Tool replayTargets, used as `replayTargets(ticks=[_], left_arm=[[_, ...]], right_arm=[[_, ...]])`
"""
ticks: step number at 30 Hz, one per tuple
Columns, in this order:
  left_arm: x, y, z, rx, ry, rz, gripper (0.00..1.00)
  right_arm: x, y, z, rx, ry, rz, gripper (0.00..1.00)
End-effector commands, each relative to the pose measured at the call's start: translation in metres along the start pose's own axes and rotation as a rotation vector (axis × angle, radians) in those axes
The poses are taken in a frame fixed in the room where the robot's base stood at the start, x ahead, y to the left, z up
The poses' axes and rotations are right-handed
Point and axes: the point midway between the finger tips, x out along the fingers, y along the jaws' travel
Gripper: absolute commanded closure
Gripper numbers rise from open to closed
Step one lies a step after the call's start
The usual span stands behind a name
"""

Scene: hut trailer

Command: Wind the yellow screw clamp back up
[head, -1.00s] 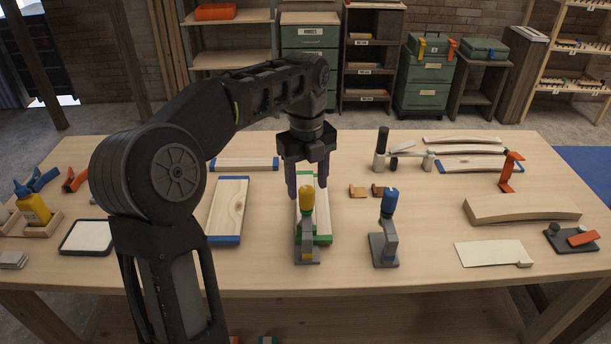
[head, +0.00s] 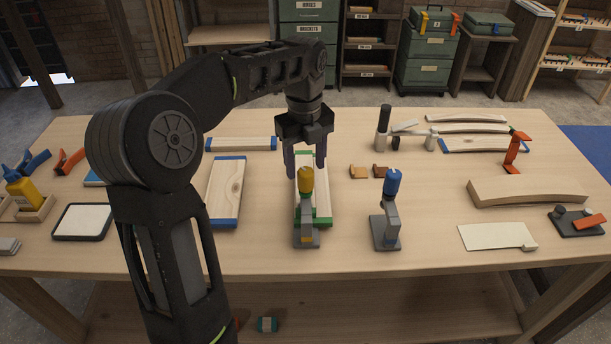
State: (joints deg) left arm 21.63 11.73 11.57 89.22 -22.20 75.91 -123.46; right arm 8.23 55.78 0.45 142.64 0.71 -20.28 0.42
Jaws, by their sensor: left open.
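The yellow screw clamp (head: 306,183) stands upright on the workbench, with a yellow knob on top of a grey frame and base. Behind it lies a pale board with green ends (head: 323,190); whether the clamp touches the board I cannot tell. My left gripper (head: 305,170) points down just behind and above the yellow knob, fingers apart, one on each side of the knob in the picture. Whether the fingers are around the knob or behind it I cannot tell. My right gripper is not in the picture.
A blue-knobbed clamp (head: 391,203) stands close to the right. A board with blue ends (head: 226,190) lies to the left. A white pad in a dark tray (head: 83,221) and a yellow bottle (head: 29,194) are farther left. The bench front between the clamps and the edge is clear.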

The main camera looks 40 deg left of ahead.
Motion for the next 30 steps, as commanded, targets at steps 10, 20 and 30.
replayTargets(ticks=[10, 20, 30], left_arm=[[0.037, 0.0, 0.0, 0.0, -0.001, 0.0, 0.45], [0.039, 0.0, 0.0, 0.0, -0.001, 0.0, 0.5], [0.039, 0.0, 0.0, 0.0, -0.001, 0.0, 0.78]], right_arm=[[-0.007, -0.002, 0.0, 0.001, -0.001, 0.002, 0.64], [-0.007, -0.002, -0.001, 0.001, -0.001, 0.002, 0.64], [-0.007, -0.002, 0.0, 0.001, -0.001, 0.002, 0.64]])
